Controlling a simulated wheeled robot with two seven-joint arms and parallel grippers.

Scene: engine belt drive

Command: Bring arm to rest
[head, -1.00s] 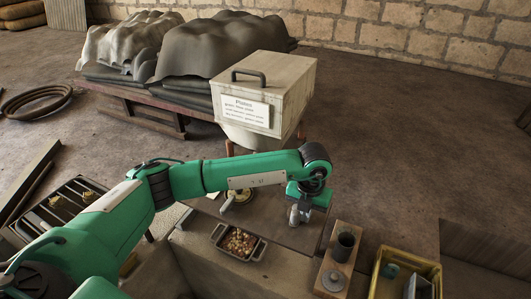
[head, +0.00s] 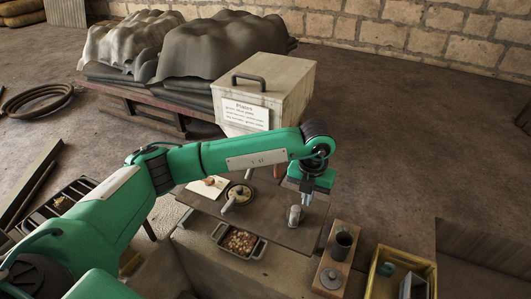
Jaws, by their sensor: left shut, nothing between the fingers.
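My green left arm (head: 240,154) comes in from the left and reaches across above the work table (head: 195,195). Its wrist is bent down at the right end. My left gripper (head: 307,197) points down, shut and empty, above the right part of the table. A small grey metal piece (head: 295,216) stands on the table just below and to the left of the fingertips, and looks apart from them. My right gripper is not in view.
A round pan-like part with a handle (head: 238,196) and a tray of small pieces (head: 239,241) lie near. A wooden board with a dark cup (head: 342,246) and a yellow crate (head: 374,285) stand right. A labelled box (head: 290,85) stands behind the arm.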

